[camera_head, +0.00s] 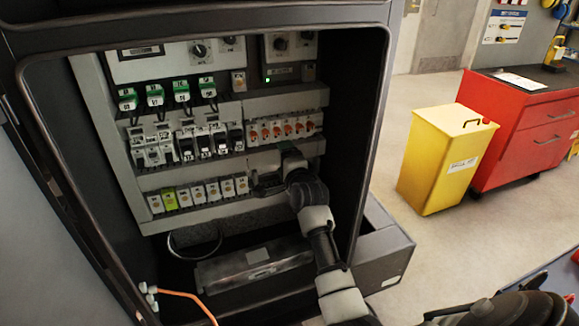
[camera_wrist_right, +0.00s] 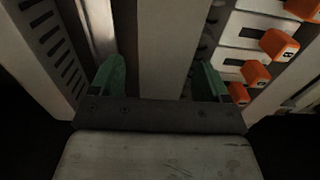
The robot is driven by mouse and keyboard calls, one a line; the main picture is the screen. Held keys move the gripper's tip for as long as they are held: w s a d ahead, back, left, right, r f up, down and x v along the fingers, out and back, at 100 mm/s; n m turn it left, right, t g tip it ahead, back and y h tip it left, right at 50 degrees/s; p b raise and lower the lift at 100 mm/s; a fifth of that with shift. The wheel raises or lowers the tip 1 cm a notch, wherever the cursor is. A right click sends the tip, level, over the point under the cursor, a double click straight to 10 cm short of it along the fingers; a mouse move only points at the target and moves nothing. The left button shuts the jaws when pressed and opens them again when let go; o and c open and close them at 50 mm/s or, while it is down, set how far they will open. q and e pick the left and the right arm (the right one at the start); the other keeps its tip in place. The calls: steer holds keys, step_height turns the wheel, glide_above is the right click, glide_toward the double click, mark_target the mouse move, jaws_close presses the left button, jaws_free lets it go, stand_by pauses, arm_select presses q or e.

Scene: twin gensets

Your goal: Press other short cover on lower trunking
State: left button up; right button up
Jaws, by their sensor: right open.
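In the head view, the lower trunking (camera_head: 185,177) runs across the open cabinet, between the breaker row and the bottom row of small devices. My right gripper (camera_head: 279,170) is at its right-hand part, and my wrist hides some of it. In the right wrist view, my right gripper (camera_wrist_right: 160,82) is open, with one green fingertip on each side of a plain grey strip (camera_wrist_right: 165,45), which looks like a trunking cover. I cannot tell whether the fingers touch the strip or how fully it is seated. My left gripper is not in view.
Orange-topped breakers (camera_head: 282,130) sit just above my right gripper and flank it in the wrist view. Small devices (camera_head: 198,193) line the row below. The cabinet's right edge (camera_head: 372,130) stands close to my arm. A yellow bin (camera_head: 445,160) and red cabinet (camera_head: 525,125) stand outside.

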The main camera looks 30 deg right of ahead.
steer(key=v, duration=1.1)
steer(key=s+a+f+n+g+y, duration=0.4)
steer(key=s+a+f+n+g, duration=0.2)
steer(key=s+a+f+n, duration=0.4)
steer(key=s+a+f+n+g, duration=0.2)
steer(key=s+n+g, duration=0.15)
steer(key=s, duration=0.35)
steer(key=s+a+f+n+g, duration=0.2)
steer(key=s+n, duration=0.3)
steer(key=s, duration=0.1)
steer(key=s+a+f+n+g, duration=0.1)
steer(key=s+a+n+g, duration=0.2)
steer(key=s, duration=0.4)
step_height(320, 180, down, 27)
steer(key=s+d+n, duration=0.1)
steer(key=s+d+f+g+p, duration=0.1)
steer(key=s+d+f+g, duration=0.1)
steer(key=s+f, duration=1.1)
steer(key=s+d, duration=0.1)
steer(key=s, duration=0.2)
steer(key=shift+f+p, duration=0.25)
steer(key=shift+p, duration=0.15)
